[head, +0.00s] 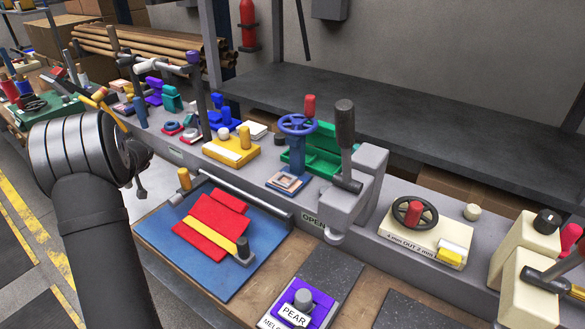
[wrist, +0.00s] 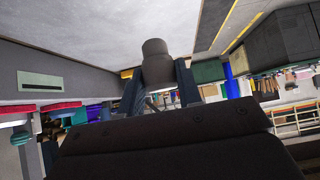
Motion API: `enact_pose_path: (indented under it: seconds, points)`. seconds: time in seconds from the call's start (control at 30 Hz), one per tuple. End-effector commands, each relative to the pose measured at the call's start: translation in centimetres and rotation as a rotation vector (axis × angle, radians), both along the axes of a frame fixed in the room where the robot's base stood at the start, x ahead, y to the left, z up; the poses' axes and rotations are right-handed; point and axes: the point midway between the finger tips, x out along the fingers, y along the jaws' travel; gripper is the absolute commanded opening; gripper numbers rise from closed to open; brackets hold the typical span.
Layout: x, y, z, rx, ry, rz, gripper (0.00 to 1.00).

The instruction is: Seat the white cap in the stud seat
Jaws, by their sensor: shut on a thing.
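My gripper (wrist: 158,84) is shut on a grey, round-ended cylinder (wrist: 156,56) in the wrist view, one finger on each side of it. I cannot tell whether this piece is the white cap; it looks grey in this light. In the head view my arm stands at the left and hides most of the gripper, beside the bench's near edge. A cream round knob (head: 472,211) sits on the bench at the right. I cannot pick out the stud seat for certain.
A blue mat (head: 222,255) with red and yellow felt lies in front. A grey press (head: 352,190) with a black lever stands mid-bench. A purple block (head: 318,313) labelled PEAR is in front. A blue handwheel (head: 297,125) and a yellow block (head: 230,150) crowd the bench.

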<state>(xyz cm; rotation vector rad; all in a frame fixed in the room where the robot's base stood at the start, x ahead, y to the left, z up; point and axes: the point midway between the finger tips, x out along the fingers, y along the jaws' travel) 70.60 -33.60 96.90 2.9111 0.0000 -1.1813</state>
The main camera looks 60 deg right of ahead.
Motion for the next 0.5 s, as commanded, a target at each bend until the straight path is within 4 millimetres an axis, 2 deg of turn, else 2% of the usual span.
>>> enact_pose_path:
  seconds: [0.37,0.5]
  points:
    - [-0.1,-0.1,0.1,0.0,-0.001,-0.001,0.02]
    - [-1.8,-1.1,1.0,0.002,-0.005,-0.021,0.02]
